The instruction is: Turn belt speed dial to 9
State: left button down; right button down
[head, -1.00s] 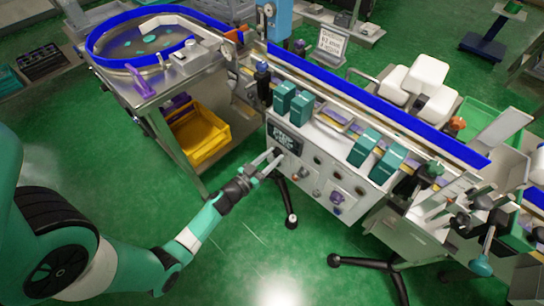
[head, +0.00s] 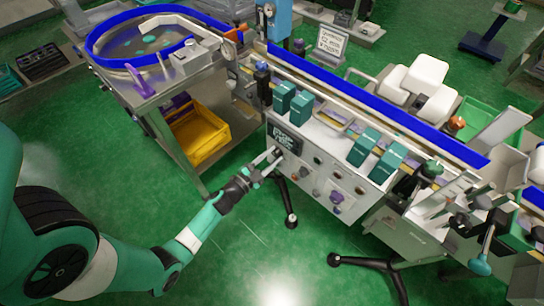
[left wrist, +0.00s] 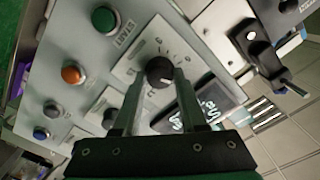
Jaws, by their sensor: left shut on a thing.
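The belt speed dial (left wrist: 159,71) is a dark round knob on a pale square plate with a ring of small marks, seen in the left wrist view. The digits are too small and blurred to read surely. My left gripper (left wrist: 159,79) has one finger on each side of the knob and is shut on it. In the head view my left gripper (head: 274,153) reaches the left end of the control panel front (head: 325,178), just below the dark display (head: 286,139); the knob is mostly hidden there. My right gripper is not in view.
In the left wrist view a green button (left wrist: 104,19), an orange button (left wrist: 73,74) and another knob (left wrist: 111,118) sit near the dial. Teal boxes (head: 364,146) stand on the machine above the panel. A yellow bin (head: 198,138) stands to the left.

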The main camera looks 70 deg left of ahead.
pick_arm(q)
jog(key=shift+m, duration=2.2)
jog(key=shift+c, duration=2.2)
grip_release()
jog(key=p+v, duration=0.3)
jog(key=v, duration=0.8)
jog(key=shift+s+d, duration=0.2)
jog(key=shift+s, duration=0.1)
